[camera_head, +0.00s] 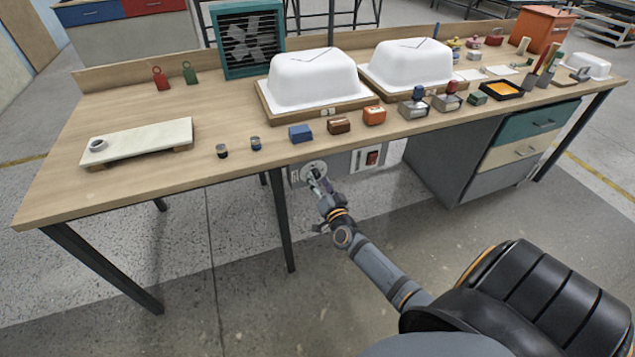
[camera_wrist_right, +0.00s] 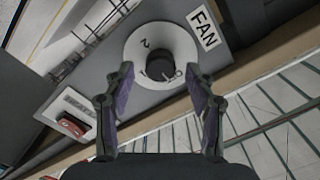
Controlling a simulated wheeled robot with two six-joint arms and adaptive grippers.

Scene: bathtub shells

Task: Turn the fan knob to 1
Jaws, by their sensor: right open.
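The fan knob (camera_wrist_right: 160,68) is a small dark knob on a white round dial (camera_wrist_right: 146,43) marked with numbers, a 2 being clearly readable. A white FAN label (camera_wrist_right: 204,29) is beside it. In the head view the dial (camera_head: 311,167) sits on the grey panel under the table's front edge. My right gripper (camera_head: 317,180) is in front of it. In the right wrist view the gripper (camera_wrist_right: 159,76) is open, its purple-padded fingers on either side of the knob. I cannot tell whether they touch it. The teal fan (camera_head: 249,38) stands at the table's back.
A red switch (camera_head: 372,157) on a white plate is right of the dial. The wooden table (camera_head: 65,182) holds two white tub shells (camera_head: 312,80) (camera_head: 411,63) and several small blocks along its front edge. A drawer cabinet (camera_head: 455,155) stands under the right side.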

